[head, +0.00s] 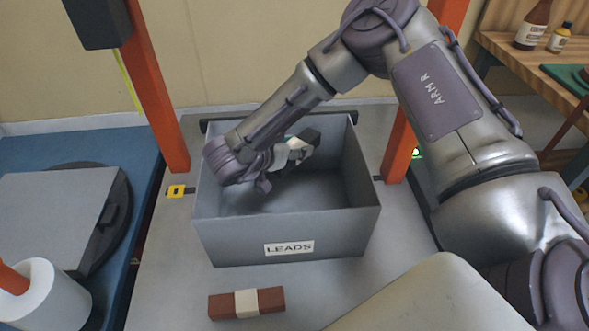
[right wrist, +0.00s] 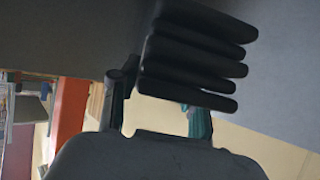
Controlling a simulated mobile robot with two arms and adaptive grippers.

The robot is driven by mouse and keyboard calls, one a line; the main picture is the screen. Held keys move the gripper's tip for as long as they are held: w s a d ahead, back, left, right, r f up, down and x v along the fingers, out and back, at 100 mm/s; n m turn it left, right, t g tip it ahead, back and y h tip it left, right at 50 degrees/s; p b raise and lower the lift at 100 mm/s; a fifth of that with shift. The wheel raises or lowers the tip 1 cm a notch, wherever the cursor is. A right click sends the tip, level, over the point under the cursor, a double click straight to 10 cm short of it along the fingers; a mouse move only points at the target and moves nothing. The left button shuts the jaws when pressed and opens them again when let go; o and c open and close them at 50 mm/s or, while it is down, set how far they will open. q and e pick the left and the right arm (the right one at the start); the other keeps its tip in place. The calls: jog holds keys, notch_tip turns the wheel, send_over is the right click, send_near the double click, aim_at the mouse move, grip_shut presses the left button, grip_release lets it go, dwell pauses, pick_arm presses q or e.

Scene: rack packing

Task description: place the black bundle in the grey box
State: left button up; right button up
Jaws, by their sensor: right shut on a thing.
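The grey box (head: 335,228) stands on the grey surface, with its open top up and a "LEADS" label on its front. My right arm reaches over it from the right, and my right gripper (head: 282,156) is at the box's mouth, shut on the black bundle (head: 309,137). A dark end of the bundle and a pale part beside it show; the gripper and wrist hide the rest. The bundle appears tilted. I cannot tell whether it touches the box. The right wrist view shows dark ribbed shapes close up. My left gripper is not in view.
A brown bundle with a pale band (head: 246,303) lies in front of the box. Orange posts (head: 160,110) stand on both sides behind it. A white cylinder (head: 48,297) is at the lower left. A wooden bench with bottles (head: 532,25) is at the upper right.

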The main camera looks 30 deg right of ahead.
pick_arm(q)
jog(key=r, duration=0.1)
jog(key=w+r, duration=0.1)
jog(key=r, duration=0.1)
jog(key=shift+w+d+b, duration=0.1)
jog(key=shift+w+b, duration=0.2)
jog(key=shift+b, duration=0.05)
pick_arm(e)
notch_tip(320, 180, down, 6)
jog(key=shift+f, duration=0.25)
jog(key=shift+f, duration=0.1)
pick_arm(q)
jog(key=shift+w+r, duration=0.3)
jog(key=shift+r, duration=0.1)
pick_arm(e)
jog(key=shift+f, duration=0.35)
jog(key=shift+f+b, duration=0.15)
jog(key=shift+b, duration=0.15)
jog(key=o, duration=1.3)
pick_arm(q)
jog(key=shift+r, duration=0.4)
